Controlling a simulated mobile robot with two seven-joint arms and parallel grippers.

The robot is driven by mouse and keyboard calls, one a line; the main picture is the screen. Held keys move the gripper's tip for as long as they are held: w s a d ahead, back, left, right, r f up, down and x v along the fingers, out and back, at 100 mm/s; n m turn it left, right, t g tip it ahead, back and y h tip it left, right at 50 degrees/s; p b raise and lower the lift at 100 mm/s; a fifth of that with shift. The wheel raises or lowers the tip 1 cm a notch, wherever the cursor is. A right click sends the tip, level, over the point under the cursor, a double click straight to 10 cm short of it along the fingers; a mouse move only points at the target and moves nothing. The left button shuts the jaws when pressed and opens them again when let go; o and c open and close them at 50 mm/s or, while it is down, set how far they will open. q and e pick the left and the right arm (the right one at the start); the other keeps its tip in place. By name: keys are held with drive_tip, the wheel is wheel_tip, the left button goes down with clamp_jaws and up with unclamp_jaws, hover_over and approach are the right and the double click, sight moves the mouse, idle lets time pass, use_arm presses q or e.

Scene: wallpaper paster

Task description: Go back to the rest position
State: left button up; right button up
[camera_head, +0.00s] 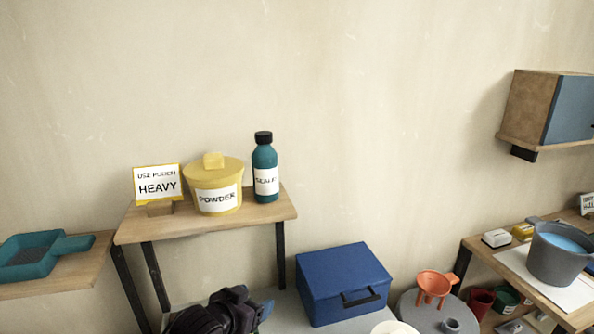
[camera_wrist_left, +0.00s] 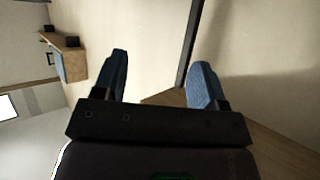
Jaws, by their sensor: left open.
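My left gripper (camera_head: 262,306) is low in the head view, with its dark wrist at the bottom edge, in front of the wooden shelf and left of the blue box. In the left wrist view the two blue fingers of my left gripper (camera_wrist_left: 161,80) are spread apart. Nothing is between them. The view there is turned on its side, with wall and a dark post beyond the fingers. My right gripper is in neither view.
A wooden shelf (camera_head: 260,212) holds a HEAVY sign (camera_head: 157,184), a yellow POWDER tub (camera_head: 214,188) and a teal bottle (camera_head: 265,168). A blue box (camera_head: 343,283), an orange funnel (camera_head: 434,286) and a grey bucket (camera_head: 557,254) stand to the right. A teal tray (camera_head: 35,255) is left.

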use_arm(q)
drive_tip(key=s+a+f+n+y, duration=0.1)
drive_tip(key=s+a+f+y, duration=0.1)
drive_tip(key=s+a+f, duration=0.2)
drive_tip(key=s+a+f+n+t+y, duration=0.1)
drive_tip(key=s+a+f+n+y, duration=0.1)
drive_tip(key=s+a+f, duration=0.3)
drive_tip(key=s+a+f+n+y, duration=0.1)
drive_tip(key=s+a+f, duration=0.3)
drive_tip(key=s+a, duration=0.4)
drive_tip(key=shift+s+a+f+n+t+y, duration=0.1)
drive_tip(key=shift+s+y, duration=0.1)
drive_tip(key=shift+s, duration=0.3)
drive_tip(key=shift+s+d+f+n+t+y, duration=0.1)
drive_tip(key=shift+s+y, duration=0.1)
drive_tip(key=shift+s, duration=0.3)
drive_tip(key=shift+s+a+n+t+y, duration=0.1)
drive_tip(key=shift+s+y, duration=0.1)
drive_tip(key=shift+s, duration=0.3)
drive_tip(key=s+f+g, duration=0.1)
drive_tip(key=s+f, duration=0.2)
drive_tip(key=s, duration=0.2)
drive_tip(key=shift+s+a+f+n+b, duration=0.15)
drive_tip(key=shift+a+n+b, duration=0.15)
drive_tip(key=shift+a, duration=0.1)
